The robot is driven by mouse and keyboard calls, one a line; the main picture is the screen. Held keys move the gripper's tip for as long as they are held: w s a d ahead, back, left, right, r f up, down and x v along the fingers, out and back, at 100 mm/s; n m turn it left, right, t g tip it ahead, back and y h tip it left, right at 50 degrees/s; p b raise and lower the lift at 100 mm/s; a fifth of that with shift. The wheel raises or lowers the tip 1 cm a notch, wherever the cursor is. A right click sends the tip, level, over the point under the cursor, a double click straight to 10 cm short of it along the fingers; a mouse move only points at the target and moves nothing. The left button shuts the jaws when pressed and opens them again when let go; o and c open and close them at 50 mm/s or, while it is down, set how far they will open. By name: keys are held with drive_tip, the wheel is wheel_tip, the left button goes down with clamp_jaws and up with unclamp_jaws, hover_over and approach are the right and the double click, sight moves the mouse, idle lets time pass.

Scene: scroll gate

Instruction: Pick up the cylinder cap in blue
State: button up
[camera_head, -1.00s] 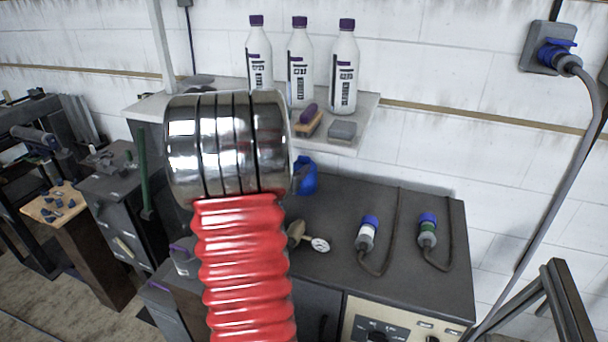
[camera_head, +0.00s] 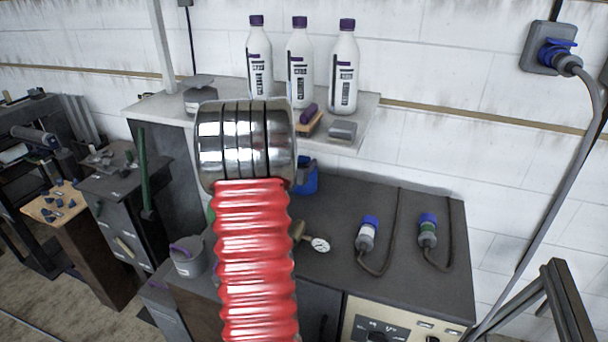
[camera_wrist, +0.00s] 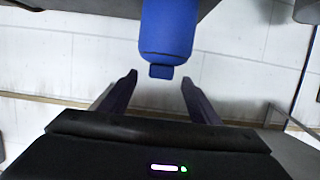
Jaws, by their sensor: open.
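The blue cylinder cap (camera_wrist: 168,30) shows large at the top centre of the wrist view, with a small tab at its lower end. In the head view a blue object (camera_head: 307,178), apparently the same cap, stands on the dark bench, partly hidden by my red and chrome arm. My gripper (camera_wrist: 159,77) is open, with two dark fingers set apart. In the wrist view the cap's tab end appears between and just beyond the fingertips, with a gap on each side. No contact shows. The gripper is hidden in the head view.
Several bottles and small blocks stand on the shelf (camera_head: 366,118) above the bench (camera_head: 400,280). Two blue-topped connectors (camera_head: 367,235) with cables and a gauge (camera_head: 320,244) lie to the right of my arm. A grey bucket (camera_head: 188,258) is at left.

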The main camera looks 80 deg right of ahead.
sight(303, 159)
drive_tip(key=shift+x, duration=2.55)
drive_tip(key=shift+w, duration=0.1)
drive_tip(key=shift+r, duration=0.1)
drive_tip(key=c, duration=1.3)
